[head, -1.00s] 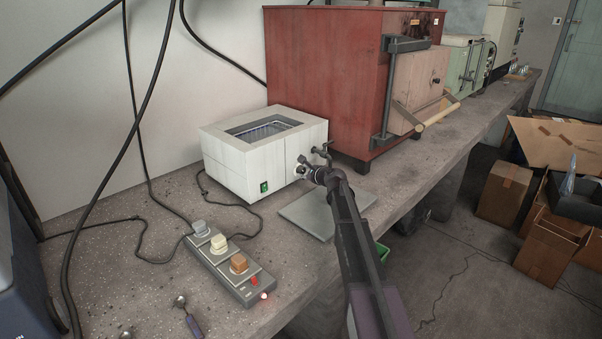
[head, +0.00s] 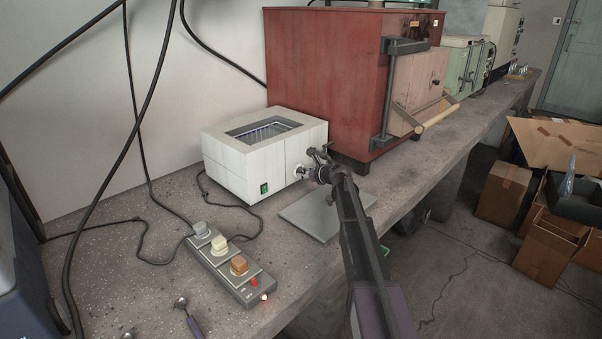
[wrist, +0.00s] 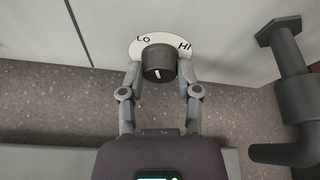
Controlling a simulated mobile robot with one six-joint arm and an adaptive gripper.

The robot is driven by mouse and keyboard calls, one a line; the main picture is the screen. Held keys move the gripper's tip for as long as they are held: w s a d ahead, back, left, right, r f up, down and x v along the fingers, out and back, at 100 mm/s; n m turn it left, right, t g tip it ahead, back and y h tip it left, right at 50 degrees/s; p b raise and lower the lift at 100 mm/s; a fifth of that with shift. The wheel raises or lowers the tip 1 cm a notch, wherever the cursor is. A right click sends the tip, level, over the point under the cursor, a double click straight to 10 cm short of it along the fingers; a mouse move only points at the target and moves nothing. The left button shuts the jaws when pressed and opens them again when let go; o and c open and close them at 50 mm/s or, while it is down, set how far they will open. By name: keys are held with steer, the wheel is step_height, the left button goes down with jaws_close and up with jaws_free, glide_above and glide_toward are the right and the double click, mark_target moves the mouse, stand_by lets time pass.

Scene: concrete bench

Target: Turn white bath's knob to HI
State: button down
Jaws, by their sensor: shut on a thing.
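The white bath (head: 228,160) stands on the bench with its open basin on top and a green switch on its front. Its black knob (wrist: 158,64) sits on a white dial plate (wrist: 137,47) marked LO on the left and HI on the right in the wrist view. The knob's face carries a short white line, nearly upright in that view; which mark it points to is unclear. My gripper (wrist: 161,72) is shut on the knob, one finger at each side. In the head view my gripper (head: 306,172) meets the bath's right-hand side and hides most of the knob.
A dark tap (head: 319,154) juts from the bath beside my gripper; a dark pipe also shows in the wrist view (wrist: 292,95). A grey plate (head: 305,218) lies below. A power strip (head: 232,270) and a red furnace (head: 318,80) flank the bath.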

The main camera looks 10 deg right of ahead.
steer(key=m+y, duration=0.1)
steer(key=m, duration=0.1)
steer(key=m+g+y, duration=0.1)
steer(key=m, duration=0.1)
steer(key=shift+d+f+g+b, duration=0.1)
steer(key=shift+f+g+b, duration=0.1)
steer(key=shift+g+b, duration=0.15)
steer(key=m+y+b, duration=0.1)
steer(key=m+y, duration=0.1)
steer(key=shift+m+g, duration=0.25)
steer(key=shift+m, duration=0.15)
steer(key=shift+m+y+b, duration=0.4)
steer(key=shift+m, duration=0.4)
steer(key=shift+c, duration=1.5)
jaws_free()
steer(key=shift+w, duration=0.1)
steer(key=shift+r, duration=0.15)
